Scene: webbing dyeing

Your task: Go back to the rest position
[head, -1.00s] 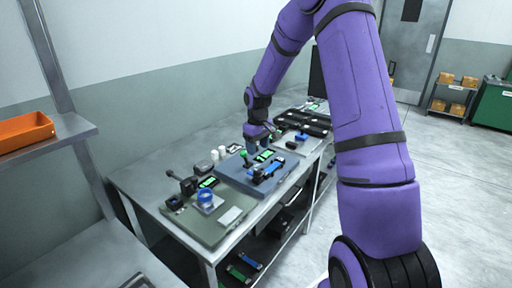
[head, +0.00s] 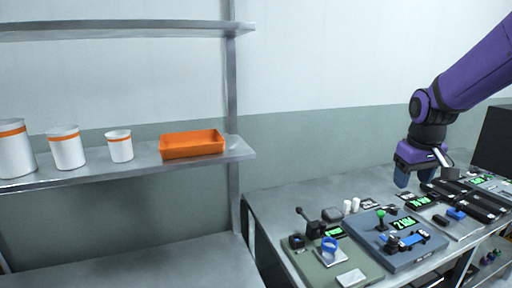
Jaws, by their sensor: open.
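My purple arm reaches in from the upper right of the head view. My gripper (head: 415,177) points down above the table (head: 262,206), with its blue fingers apart and nothing seen between them. It hangs above and behind the blue-grey device (head: 367,241), clear of it. That device carries a green-topped lever, a lit green display (head: 404,223) and a small blue-and-black piece (head: 408,241).
An olive-grey device (head: 318,269) with a blue ring (head: 329,244) and a lever stands at the table's near left. A black rail unit (head: 470,200) lies to the right. An orange tray (head: 192,144) and white orange-banded canisters (head: 66,148) stand on a shelf (head: 240,151) at left.

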